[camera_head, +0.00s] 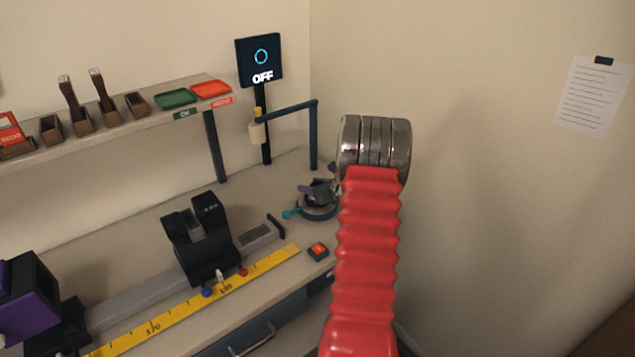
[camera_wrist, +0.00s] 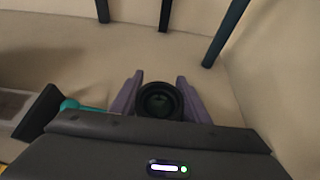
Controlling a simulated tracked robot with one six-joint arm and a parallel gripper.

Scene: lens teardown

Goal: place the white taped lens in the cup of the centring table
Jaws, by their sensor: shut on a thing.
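My gripper (camera_wrist: 160,80) shows two purple fingers, one on each side of a dark round lens (camera_wrist: 160,101), and is shut on it. The lens has a black rim and dark glass; I see no white tape on it from here. In the head view, the purple fingers of my gripper (camera_head: 318,188) are right at the centring table (camera_head: 318,213), a dark round base with a teal lever (camera_head: 291,213). The lever also shows in the wrist view (camera_wrist: 72,105). The cup is hidden, so I cannot tell whether the lens touches it.
My red ribbed arm covers the table's right side. A dark blue bent post (camera_head: 314,135) stands close behind. A small red-topped box (camera_head: 318,251), a yellow ruler (camera_head: 200,303) and a black holder (camera_head: 203,240) are in front and left.

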